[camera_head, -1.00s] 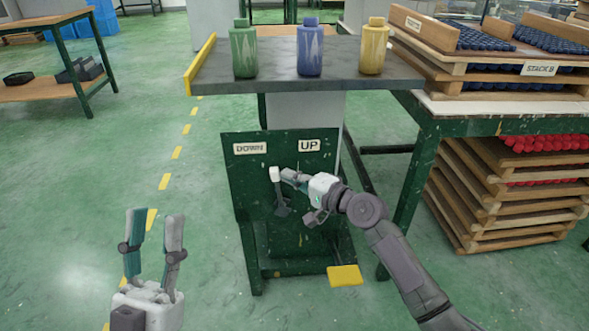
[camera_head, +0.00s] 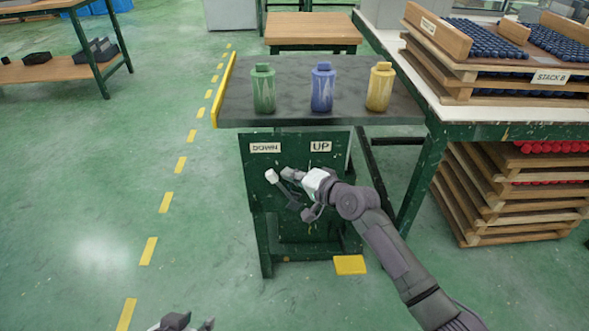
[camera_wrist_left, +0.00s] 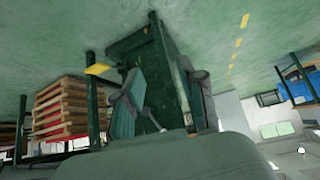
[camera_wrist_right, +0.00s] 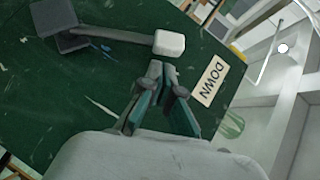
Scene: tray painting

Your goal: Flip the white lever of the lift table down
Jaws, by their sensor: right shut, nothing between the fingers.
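The lever's white knob (camera_head: 271,176) is at the upper left end of its dark arm, which slants down right to its pivot on the green panel (camera_head: 258,215). The lever leans toward the DOWN label (camera_head: 265,147), away from the UP label (camera_head: 320,146). My right gripper (camera_head: 289,174) is shut and empty just right of the knob. In the right wrist view, its fingertips (camera_wrist_right: 168,68) are close below the knob (camera_wrist_right: 170,43); contact cannot be told. My left gripper (camera_head: 190,321) is open and empty, mostly cut off at the bottom edge.
The grey lift tabletop (camera_head: 215,112) carries a green bottle (camera_head: 263,90), a blue bottle (camera_head: 322,89) and a yellow bottle (camera_head: 381,88). A bench (camera_head: 480,130) with stacked wooden trays stands right. A yellow pedal (camera_head: 350,265) is at the base.

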